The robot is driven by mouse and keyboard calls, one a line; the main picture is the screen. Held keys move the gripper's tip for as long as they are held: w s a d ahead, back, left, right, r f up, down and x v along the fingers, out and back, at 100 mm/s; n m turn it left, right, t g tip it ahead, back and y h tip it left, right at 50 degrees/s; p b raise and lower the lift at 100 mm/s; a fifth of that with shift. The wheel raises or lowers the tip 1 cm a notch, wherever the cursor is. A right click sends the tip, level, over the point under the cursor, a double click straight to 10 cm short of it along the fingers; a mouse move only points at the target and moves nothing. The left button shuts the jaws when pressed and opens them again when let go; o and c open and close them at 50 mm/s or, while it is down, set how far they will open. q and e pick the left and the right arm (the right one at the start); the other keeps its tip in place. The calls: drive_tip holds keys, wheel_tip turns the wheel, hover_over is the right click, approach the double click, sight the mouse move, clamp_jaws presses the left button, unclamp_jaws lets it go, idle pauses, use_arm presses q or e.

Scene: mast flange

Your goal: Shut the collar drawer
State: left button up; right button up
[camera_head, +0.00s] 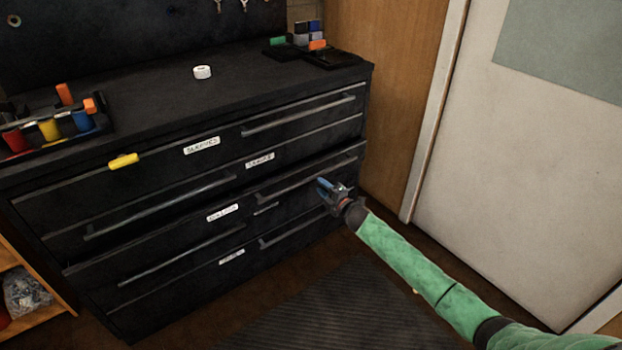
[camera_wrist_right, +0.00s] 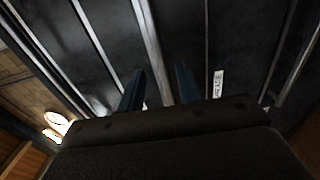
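The black drawer cabinet (camera_head: 130,190) has several stacked drawers with long bar handles and white labels. The third drawer down (camera_head: 180,262) has a label (camera_head: 222,212) too small to read surely, perhaps the collar one. Its front seems to stand out slightly from the cabinet. My right gripper (camera_head: 326,188) is in front of the cabinet's right side, near that drawer's right handle. In the right wrist view its two blue fingers (camera_wrist_right: 160,85) are apart and empty, with a bright handle bar beyond them. Contact cannot be told. My left gripper is not in view.
The cabinet top carries a white roll (camera_head: 202,72), a tray of coloured pieces (camera_head: 55,128) at left and a dark tray (camera_head: 318,57) at right. A yellow piece (camera_head: 123,161) is at the top front edge. A dark mat (camera_head: 340,315) covers the floor in front.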

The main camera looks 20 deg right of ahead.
sight(313, 179)
drive_tip(key=shift+x, duration=3.45)
clamp_jaws()
